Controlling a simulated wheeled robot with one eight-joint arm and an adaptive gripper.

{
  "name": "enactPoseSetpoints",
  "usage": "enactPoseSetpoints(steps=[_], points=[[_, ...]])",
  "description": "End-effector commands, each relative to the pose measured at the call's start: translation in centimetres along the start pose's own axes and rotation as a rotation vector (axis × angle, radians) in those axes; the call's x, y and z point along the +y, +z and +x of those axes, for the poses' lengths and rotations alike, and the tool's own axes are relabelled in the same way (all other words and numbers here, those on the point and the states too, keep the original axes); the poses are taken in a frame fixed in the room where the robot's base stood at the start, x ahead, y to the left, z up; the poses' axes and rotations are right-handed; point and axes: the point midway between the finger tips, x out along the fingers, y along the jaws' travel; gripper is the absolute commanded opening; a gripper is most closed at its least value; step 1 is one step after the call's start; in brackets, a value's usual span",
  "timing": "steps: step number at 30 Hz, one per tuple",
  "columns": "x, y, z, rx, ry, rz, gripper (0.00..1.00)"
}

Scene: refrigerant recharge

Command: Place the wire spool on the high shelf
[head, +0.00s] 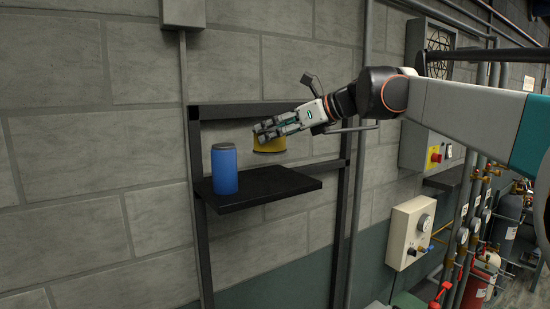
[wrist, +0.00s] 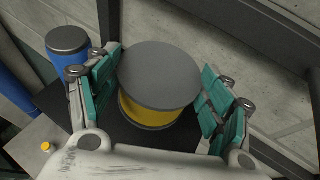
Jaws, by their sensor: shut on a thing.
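The wire spool (head: 268,143) has a yellow winding and dark grey end discs. My gripper (head: 284,126) is shut on it and holds it upright above the black high shelf (head: 266,187), with a visible gap below in the head view. In the wrist view the spool (wrist: 159,80) is between the teal finger pads of my gripper (wrist: 160,90), its grey top disc toward the camera. The underside of the spool is hidden in the wrist view.
A blue can (head: 224,169) stands on the left part of the shelf, also at upper left in the wrist view (wrist: 68,50). The shelf's middle and right are bare. A black frame (head: 341,225) surrounds it against the block wall. A gauge box (head: 411,232) hangs to the right.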

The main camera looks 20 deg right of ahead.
Motion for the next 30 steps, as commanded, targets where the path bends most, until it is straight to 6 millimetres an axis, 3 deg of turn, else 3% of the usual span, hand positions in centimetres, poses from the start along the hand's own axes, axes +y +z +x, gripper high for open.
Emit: enactPoseSetpoints(steps=[4,18,30], points=[[0.0,-2.2,0.9,-0.001,0.000,0.001,0.32],[0.0,-6.4,2.7,-0.001,0.000,0.001,0.32],[0.0,-7.1,3.0,-0.001,0.000,0.001,0.32]])
